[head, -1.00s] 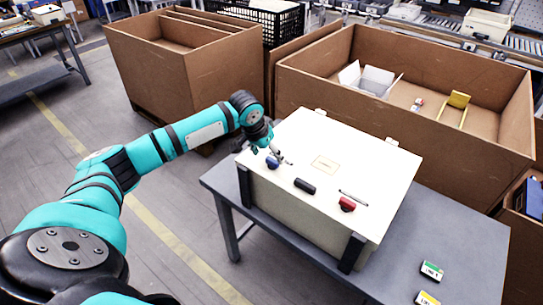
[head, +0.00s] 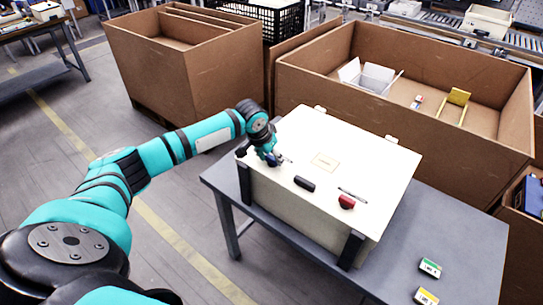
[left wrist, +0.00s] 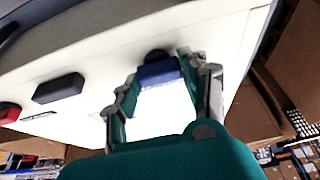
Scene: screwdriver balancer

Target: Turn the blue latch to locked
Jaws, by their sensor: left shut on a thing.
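The blue latch (head: 273,161) is on the near left part of the cream case's lid (head: 365,160). My left gripper (head: 270,156) is down at the lid and mostly covers the latch in the head view. In the left wrist view the blue latch (left wrist: 158,74) sits between the two fingers of the left gripper (left wrist: 157,72), which is shut on it. A red latch (head: 346,202) is at the right of the same edge, with a black handle (head: 304,184) between the two latches. My right gripper is in neither view.
The case stands on a grey table (head: 440,235). Two small labelled blocks, one green (head: 431,269) and one yellow (head: 426,296), lie at the table's right. Large cardboard boxes (head: 300,75) stand behind the table. A thin dark item (head: 352,194) lies beside the red latch.

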